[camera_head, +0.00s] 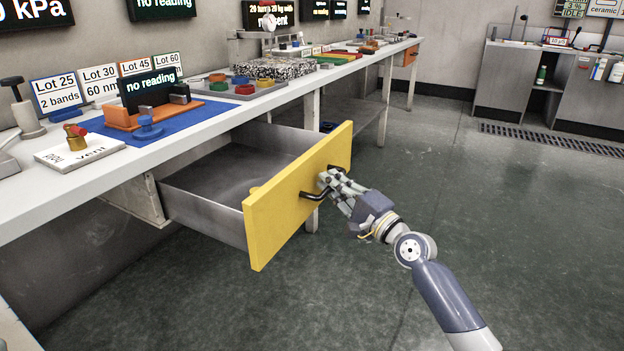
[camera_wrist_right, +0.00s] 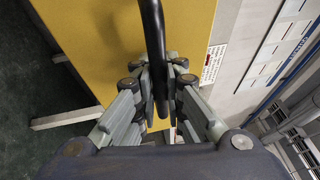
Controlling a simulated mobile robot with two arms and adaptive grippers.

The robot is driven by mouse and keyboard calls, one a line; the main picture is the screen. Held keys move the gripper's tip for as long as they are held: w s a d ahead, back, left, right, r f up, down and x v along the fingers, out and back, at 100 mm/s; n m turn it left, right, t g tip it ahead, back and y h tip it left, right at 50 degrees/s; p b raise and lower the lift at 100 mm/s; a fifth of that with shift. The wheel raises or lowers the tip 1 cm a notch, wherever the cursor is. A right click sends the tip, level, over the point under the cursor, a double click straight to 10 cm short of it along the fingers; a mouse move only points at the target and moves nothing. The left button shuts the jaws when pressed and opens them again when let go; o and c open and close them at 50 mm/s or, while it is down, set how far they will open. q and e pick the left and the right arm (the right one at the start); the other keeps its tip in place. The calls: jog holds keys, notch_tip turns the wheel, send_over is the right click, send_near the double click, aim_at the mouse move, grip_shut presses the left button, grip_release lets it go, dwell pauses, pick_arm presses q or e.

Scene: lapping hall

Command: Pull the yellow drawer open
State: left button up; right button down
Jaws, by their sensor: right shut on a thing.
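The yellow drawer (camera_head: 290,200) under the long white bench is pulled well out, and its grey metal inside shows. A small yellow thing lies inside it, partly hidden behind the front. My right gripper (camera_head: 326,182) is at the drawer's front, shut on the black bar handle (camera_head: 312,195). In the right wrist view the handle (camera_wrist_right: 153,40) runs between the fingers (camera_wrist_right: 158,95), with the yellow front (camera_wrist_right: 90,50) behind it. My left gripper is not in view.
The bench top (camera_head: 215,125) carries a blue mat (camera_head: 190,120), lot cards, an orange stand (camera_head: 130,118) and colored discs. A bench leg (camera_head: 312,105) stands behind the drawer. The green floor (camera_head: 480,230) at right is clear. A grey cabinet (camera_head: 515,80) stands at the back right.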

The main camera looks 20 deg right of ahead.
jog(key=shift+s+d, duration=0.9)
jog(key=shift+s, duration=0.3)
jog(key=c, duration=1.7)
grip_release()
jog(key=shift+o, duration=0.2)
jog(key=v, duration=1.2)
